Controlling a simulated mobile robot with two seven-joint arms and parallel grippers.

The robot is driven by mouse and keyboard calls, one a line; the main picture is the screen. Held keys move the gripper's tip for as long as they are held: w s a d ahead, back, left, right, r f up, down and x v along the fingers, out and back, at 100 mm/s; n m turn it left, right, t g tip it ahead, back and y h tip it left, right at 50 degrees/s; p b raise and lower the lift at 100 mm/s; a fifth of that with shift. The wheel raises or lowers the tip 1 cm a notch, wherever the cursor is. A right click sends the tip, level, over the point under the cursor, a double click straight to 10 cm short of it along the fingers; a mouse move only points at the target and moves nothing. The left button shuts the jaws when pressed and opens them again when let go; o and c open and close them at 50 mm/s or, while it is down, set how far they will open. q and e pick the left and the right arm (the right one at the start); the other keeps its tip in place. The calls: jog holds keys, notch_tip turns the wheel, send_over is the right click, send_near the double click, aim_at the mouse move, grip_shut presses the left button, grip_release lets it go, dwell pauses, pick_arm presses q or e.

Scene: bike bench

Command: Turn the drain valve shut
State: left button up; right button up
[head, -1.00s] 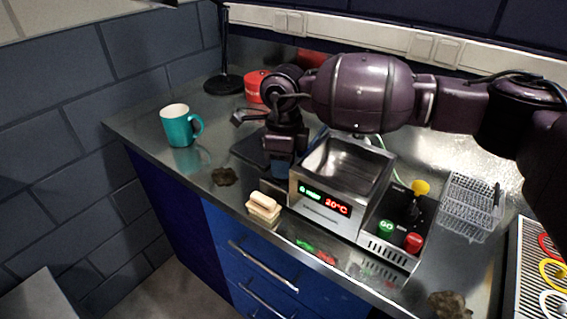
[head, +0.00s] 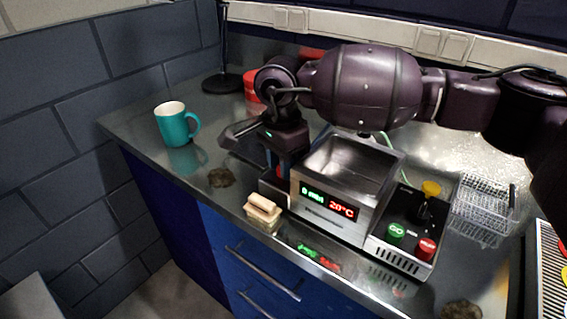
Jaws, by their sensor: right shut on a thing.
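The steel tank unit (head: 335,192) stands on the bench with a green and red display reading 20°C and an open basin on top. My right gripper (head: 276,178) points down close against the left side of this unit. It is shut on the drain valve there. A small red bit shows by the fingers; the rest of the valve is hidden behind my gripper, so its angle cannot be told. My left gripper is not in view.
A wooden-handled brush (head: 263,208) lies just in front of my right gripper. A teal mug (head: 174,126) stands at the left. A control box (head: 403,239) with GO and red buttons and a wire basket (head: 483,205) stand right of the tank. Dark stains (head: 221,177) mark the bench.

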jog(key=shift+r+n, duration=0.1)
jog(key=shift+n, duration=0.3)
dwell(0.3)
jog(key=o, duration=0.9)
